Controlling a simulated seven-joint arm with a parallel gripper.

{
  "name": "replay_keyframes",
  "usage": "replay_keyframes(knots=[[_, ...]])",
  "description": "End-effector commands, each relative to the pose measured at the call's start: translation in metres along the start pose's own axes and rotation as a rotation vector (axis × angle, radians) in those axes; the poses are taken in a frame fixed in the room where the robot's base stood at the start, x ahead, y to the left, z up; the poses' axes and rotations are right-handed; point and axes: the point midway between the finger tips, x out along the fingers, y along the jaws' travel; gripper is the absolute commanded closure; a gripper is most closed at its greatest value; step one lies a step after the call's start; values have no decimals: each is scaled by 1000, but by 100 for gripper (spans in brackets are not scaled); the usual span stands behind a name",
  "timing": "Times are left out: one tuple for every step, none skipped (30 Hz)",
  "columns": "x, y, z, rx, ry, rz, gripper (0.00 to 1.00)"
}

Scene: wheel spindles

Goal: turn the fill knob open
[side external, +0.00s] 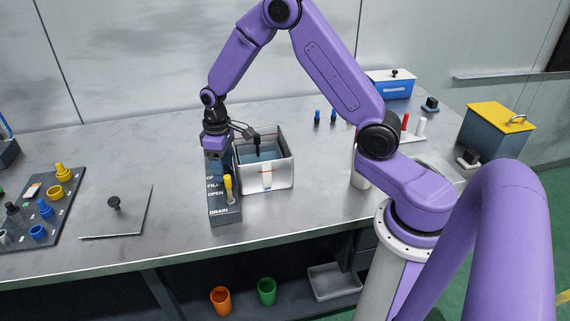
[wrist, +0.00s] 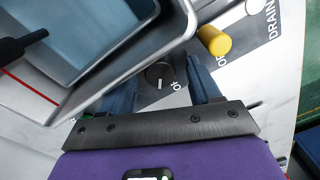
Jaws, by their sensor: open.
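The dark control panel (side external: 224,213) carries FILL, OPEN and DRAIN lettering and stands left of the water tank. My gripper (side external: 214,172) points down over the panel's FILL end. In the wrist view the round black fill knob (wrist: 158,72), with a white pointer mark, lies between the two blue fingers of my open gripper (wrist: 161,82). I cannot tell whether the fingers touch it. In the side view my gripper hides the knob. A yellow drain handle (side external: 228,187) stands nearer the DRAIN end; it also shows in the wrist view (wrist: 214,40).
The tank (side external: 282,178) holds bluish water, has a red line on its wall, and stands close beside my gripper. A black spout (side external: 257,150) hangs over it. A plate with a black knob (side external: 114,204) lies left; the bench between is clear.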

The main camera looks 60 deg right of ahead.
Motion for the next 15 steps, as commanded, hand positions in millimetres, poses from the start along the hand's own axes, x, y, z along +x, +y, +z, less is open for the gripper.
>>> replay_keyframes(knots=[[0, 0, 0, -32, -1, 0, 38], [0, 0, 0, -57, -2, 0, 38], [0, 0, 0, -94, -4, 0, 38], [0, 0, 0, -126, -5, 0, 38], [0, 0, 0, -157, -6, 1, 38], [0, 0, 0, -204, -8, 1, 38], [0, 0, 0, -237, -10, 1, 38], [0, 0, 0, -271, -11, 1, 38], [0, 0, 0, -315, -13, 1, 38], [0, 0, -1, -347, -14, 1, 38], [0, 0, 0, -379, -15, 1, 38], [0, 0, 0, -417, -18, 0, 38], [0, 0, 0, -447, -19, 0, 38], [0, 0, 0, -473, -20, 0, 38], [0, 0, -1, -510, -21, 1, 38]])
